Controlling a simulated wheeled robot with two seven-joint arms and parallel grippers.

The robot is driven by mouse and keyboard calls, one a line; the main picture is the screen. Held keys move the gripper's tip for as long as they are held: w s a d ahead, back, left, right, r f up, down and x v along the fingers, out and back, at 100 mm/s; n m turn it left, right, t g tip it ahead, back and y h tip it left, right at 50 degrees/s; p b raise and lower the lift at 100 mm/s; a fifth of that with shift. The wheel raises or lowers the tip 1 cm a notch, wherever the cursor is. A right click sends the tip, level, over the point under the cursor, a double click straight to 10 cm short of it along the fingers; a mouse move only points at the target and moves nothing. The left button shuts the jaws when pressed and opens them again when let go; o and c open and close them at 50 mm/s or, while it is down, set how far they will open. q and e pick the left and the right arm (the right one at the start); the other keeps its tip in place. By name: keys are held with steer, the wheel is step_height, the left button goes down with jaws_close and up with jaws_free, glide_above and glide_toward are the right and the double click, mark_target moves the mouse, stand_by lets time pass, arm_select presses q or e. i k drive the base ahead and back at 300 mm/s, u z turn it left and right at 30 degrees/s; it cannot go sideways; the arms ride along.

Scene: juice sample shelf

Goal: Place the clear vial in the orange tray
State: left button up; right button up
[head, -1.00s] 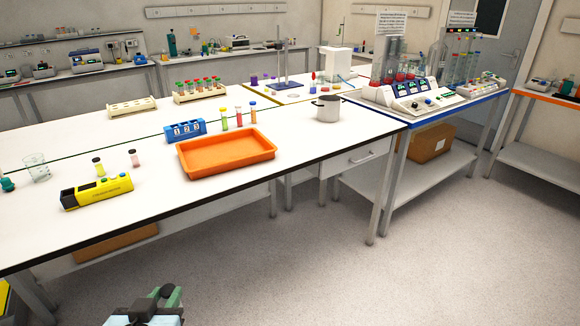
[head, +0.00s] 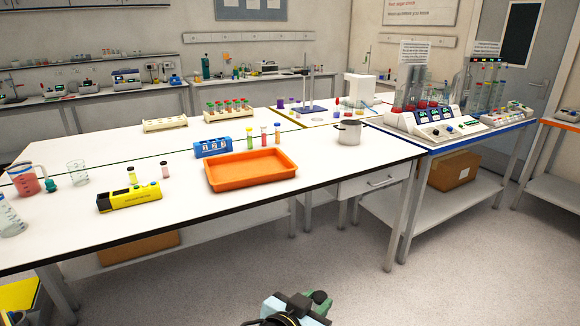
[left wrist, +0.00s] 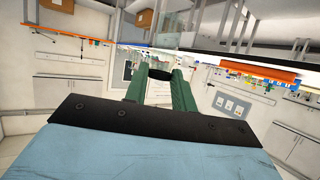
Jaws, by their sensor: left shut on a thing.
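The orange tray (head: 250,186) lies empty on the white table, near its front edge. My left gripper (head: 316,300) is low in front of the table, over the floor and well short of the tray. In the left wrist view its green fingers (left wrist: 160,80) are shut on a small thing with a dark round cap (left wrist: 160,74). This looks like the clear vial; its body is hard to make out. No clear vial shows on the table. My right gripper is in neither view.
A blue numbered rack (head: 212,148) and several coloured tubes (head: 263,135) stand behind the tray. The table front beside the tray is clear.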

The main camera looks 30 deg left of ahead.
mark_target(249, 172)
steer(key=z, duration=0.3)
steer(key=i, duration=1.7)
steer(key=u, duration=0.65)
steer(key=i, duration=1.05)
steer(key=u, duration=1.1)
